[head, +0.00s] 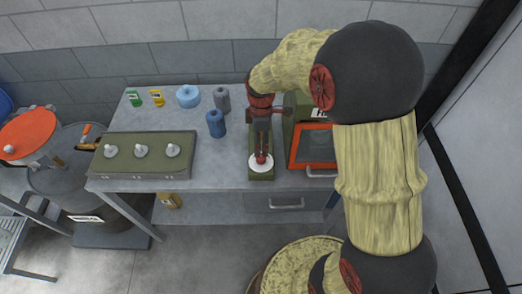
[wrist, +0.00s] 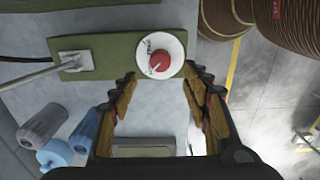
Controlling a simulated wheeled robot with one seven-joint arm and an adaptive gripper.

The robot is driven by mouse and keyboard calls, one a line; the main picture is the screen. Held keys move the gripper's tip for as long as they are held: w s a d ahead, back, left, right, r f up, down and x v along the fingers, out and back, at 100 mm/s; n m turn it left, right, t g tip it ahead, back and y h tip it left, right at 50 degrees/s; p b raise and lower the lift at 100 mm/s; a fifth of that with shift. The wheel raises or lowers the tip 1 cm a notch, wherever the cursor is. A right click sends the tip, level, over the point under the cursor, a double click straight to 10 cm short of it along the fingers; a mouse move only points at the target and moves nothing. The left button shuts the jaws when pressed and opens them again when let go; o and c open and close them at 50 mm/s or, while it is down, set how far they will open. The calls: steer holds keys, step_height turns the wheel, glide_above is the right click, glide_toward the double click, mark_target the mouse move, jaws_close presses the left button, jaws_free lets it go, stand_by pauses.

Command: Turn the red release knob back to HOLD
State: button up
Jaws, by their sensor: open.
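The red release knob (wrist: 159,60) sits at the middle of a round white dial (wrist: 176,49) with small dark lettering. The dial is mounted on a green plate (wrist: 118,48). In the wrist view my gripper (wrist: 162,82) is open, with one finger on each side just below the dial, and nothing is between the fingers. In the head view the red knob (head: 261,157) and white dial (head: 261,168) show at the front end of the green plate (head: 262,177), with my gripper (head: 262,148) right over them. I cannot read the dial's lettering or the knob's setting.
A metal lever (wrist: 30,76) and a black cable lie left of the dial in the wrist view. A red-framed box (head: 313,146) stands right of the plate. Blue and grey bottles (head: 216,123) and a green panel with knobs (head: 143,165) are to the left on the workbench (head: 217,177).

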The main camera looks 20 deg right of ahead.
steer(key=shift+r, duration=1.45)
steer(key=s+r+m+t+b, duration=0.2)
steer(key=s+r+m+b, duration=0.3)
steer(key=s, duration=0.6)
steer(key=s+r+m+t+b, duration=0.3)
steer(key=s+r+m+b, duration=0.1)
steer(key=s+m, duration=0.5)
steer(key=shift+s+d+r+m+t+b, duration=0.2)
steer(key=shift+s+r+m+t+b, duration=0.15)
steer(key=shift+s+r, duration=0.4)
steer(key=shift+s+f, duration=0.15)
